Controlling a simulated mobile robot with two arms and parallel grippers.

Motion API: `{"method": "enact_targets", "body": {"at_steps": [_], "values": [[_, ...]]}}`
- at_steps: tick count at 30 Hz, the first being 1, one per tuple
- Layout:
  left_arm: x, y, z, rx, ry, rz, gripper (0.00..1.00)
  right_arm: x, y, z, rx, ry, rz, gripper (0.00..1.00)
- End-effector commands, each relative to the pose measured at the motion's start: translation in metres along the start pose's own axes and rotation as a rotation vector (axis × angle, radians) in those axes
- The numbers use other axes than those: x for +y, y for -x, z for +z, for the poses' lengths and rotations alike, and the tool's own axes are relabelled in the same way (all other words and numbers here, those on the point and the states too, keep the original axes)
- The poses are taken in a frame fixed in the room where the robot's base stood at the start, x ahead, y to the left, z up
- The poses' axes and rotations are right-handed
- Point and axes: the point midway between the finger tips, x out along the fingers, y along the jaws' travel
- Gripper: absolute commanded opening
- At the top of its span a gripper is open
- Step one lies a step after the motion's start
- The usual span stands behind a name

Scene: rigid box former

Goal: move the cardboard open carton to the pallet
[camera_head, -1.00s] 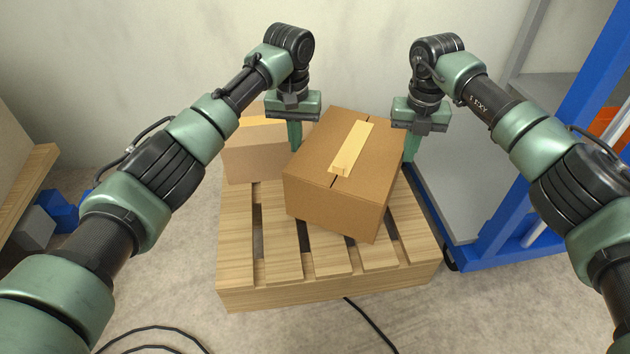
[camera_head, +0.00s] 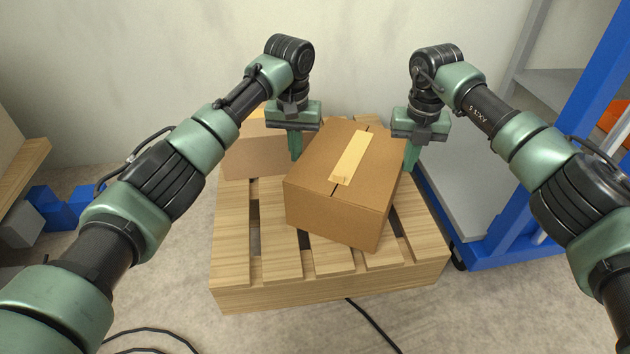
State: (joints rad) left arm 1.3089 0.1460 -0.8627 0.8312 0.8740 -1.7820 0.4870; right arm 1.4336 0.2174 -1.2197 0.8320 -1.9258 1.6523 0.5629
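The brown cardboard carton (camera_head: 330,212) is between my two grippers, over the middle and right of the wooden pallet (camera_head: 232,262). Its top looks closed, with a strip of yellow tape across the seam. It is turned at an angle to the pallet's slats. I cannot tell whether its underside touches the slats. My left gripper (camera_head: 296,146) points down at the carton's far left side. My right gripper (camera_head: 411,154) points down at its right side. Only a narrow green part of each gripper's fingers shows, so their opening is unclear.
Another cardboard box (camera_head: 252,155) stands at the pallet's back left, close to my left gripper. A blue-framed grey rack (camera_head: 500,252) stands close on the right. Blue and grey blocks (camera_head: 50,208) are at far left. A black cable (camera_head: 372,325) lies on the floor in front.

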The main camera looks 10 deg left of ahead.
Motion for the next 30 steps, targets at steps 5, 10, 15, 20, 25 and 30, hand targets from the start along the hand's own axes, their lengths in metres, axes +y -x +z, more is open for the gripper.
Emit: {"method": "enact_targets", "body": {"at_steps": [5, 10, 15, 20, 25, 30], "values": [[-0.012, 0.003, -0.004, 0.010, 0.007, 0.006, 0.00, -0.011, 0.001, 0.001, -0.002, -0.002, 0.007, 0.00], [-0.023, 0.004, -0.006, 0.018, 0.011, 0.012, 0.22, -0.021, 0.001, 0.002, -0.003, -0.004, 0.013, 0.00], [-0.023, 0.004, -0.006, 0.018, 0.011, 0.013, 0.22, -0.021, 0.000, 0.002, -0.003, -0.003, 0.013, 0.00], [-0.023, 0.004, -0.006, 0.018, 0.011, 0.012, 0.22, -0.021, 0.000, 0.002, -0.003, -0.003, 0.013, 0.22], [-0.023, 0.004, -0.006, 0.018, 0.011, 0.012, 0.22, -0.021, 0.000, 0.002, -0.003, -0.003, 0.013, 0.22], [-0.023, 0.010, -0.006, 0.020, 0.011, 0.013, 0.22, -0.021, 0.000, 0.002, -0.003, -0.004, 0.013, 0.22]]}}
